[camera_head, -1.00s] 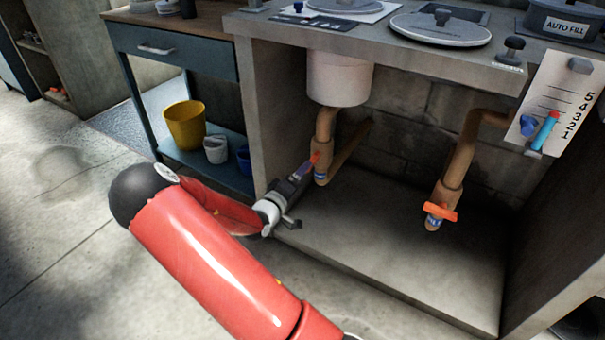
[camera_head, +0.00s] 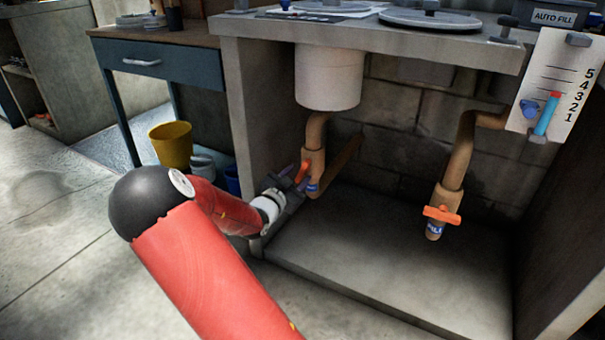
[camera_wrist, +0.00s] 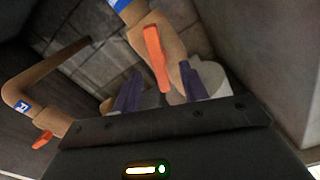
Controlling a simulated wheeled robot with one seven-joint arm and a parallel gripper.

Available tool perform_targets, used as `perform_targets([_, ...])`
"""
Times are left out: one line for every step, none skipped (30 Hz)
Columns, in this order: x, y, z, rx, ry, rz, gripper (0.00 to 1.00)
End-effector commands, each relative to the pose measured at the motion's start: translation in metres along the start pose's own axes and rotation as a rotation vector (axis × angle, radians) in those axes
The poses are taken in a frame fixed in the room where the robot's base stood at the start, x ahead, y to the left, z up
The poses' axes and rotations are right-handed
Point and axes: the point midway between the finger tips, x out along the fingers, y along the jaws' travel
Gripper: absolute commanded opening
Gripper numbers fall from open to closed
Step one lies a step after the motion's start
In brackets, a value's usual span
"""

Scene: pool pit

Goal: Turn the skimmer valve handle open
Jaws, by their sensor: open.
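The skimmer valve has an orange handle (camera_head: 303,173) on the tan pipe (camera_head: 315,132) under the white bucket (camera_head: 329,78), on the left of the recess. The handle stands out to the pipe's left, tilted. In the wrist view the handle (camera_wrist: 155,58) is a long orange bar on the tan pipe, with a blue label above. My gripper (camera_head: 288,182) is beside the valve, low at the recess's left wall. Its two purple fingers (camera_wrist: 160,88) are apart, and the handle's lower end shows between them in the picture. I cannot tell whether they touch it.
A second tan pipe with an orange handle (camera_head: 441,215) and a blue FILL label is at the right. The concrete wall (camera_head: 240,120) is close to my gripper's left. A counter slab (camera_head: 390,42) overhangs. The recess floor (camera_head: 380,260) is clear.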

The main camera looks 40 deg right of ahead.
Motion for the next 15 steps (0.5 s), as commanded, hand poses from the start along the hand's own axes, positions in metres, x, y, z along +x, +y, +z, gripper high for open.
perform_targets([0.009, 0.001, 0.000, -0.001, 0.003, 0.001, 0.43])
perform_targets([0.014, 0.001, 0.000, -0.001, 0.002, 0.001, 0.43])
perform_targets([0.019, 0.001, 0.000, 0.000, 0.002, 0.001, 0.43])
perform_targets([0.023, 0.001, 0.001, 0.000, 0.002, 0.001, 0.43])
perform_targets([0.026, 0.001, 0.001, -0.001, 0.001, 0.001, 0.43])
perform_targets([0.029, 0.000, 0.001, -0.001, 0.001, 0.000, 0.43])
perform_targets([0.032, 0.000, 0.000, -0.001, 0.001, -0.001, 0.43])
perform_targets([0.034, 0.000, 0.000, -0.001, 0.001, -0.001, 0.43])
perform_targets([0.035, 0.000, 0.000, -0.001, 0.001, 0.000, 0.43])
perform_targets([0.036, 0.000, 0.000, -0.002, 0.001, 0.000, 0.43])
perform_targets([0.037, 0.000, 0.000, -0.002, 0.000, 0.000, 0.43])
perform_targets([0.037, 0.000, 0.000, -0.002, 0.000, 0.000, 0.43])
perform_targets([0.037, 0.000, 0.000, -0.002, 0.000, 0.000, 0.43])
perform_targets([0.037, 0.000, 0.000, -0.002, 0.000, 0.000, 0.43])
perform_targets([0.037, 0.000, 0.000, -0.002, 0.000, 0.000, 0.43])
